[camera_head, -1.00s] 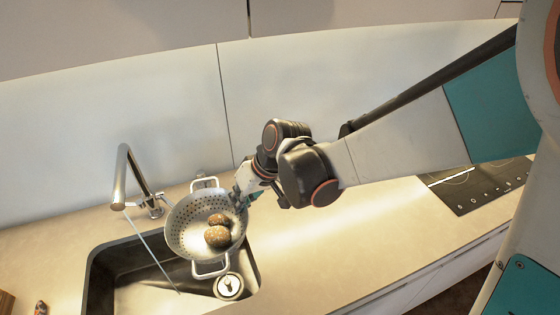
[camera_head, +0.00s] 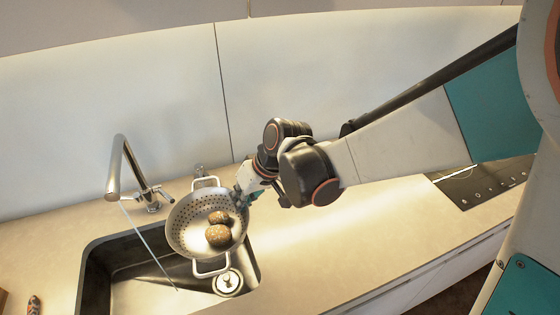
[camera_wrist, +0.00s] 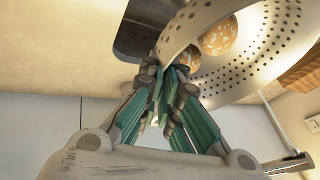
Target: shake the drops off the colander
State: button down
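The metal colander (camera_head: 182,229) is a round, perforated bowl with two loop handles. It is held over the sink (camera_head: 97,268), with its open side tilted toward the head camera. Two brown, speckled, potato-like items (camera_head: 219,236) lie inside it. My gripper (camera_head: 243,197) is at the colander's right rim. The exact contact is partly hidden by the fingers. No separate drops can be made out.
A faucet (camera_head: 116,168) stands left of the colander, and a thin pale stream runs from its spout into the sink. A drain (camera_head: 228,283) lies below the colander. The counter (camera_head: 320,240) to the right is clear up to a dark cooktop (camera_head: 480,184). The wall is behind.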

jog(key=r, duration=0.1)
jog(key=r+p, duration=0.1)
jog(key=r, duration=0.1)
jog(key=shift+s+r, duration=0.3)
jog(key=shift+s, duration=0.05)
jog(key=shift+f, duration=0.25)
notch_tip(320, 180, down, 6)
jog(key=b, duration=0.4)
jog(key=shift+w+b, duration=0.1)
jog(key=shift+b, duration=0.3)
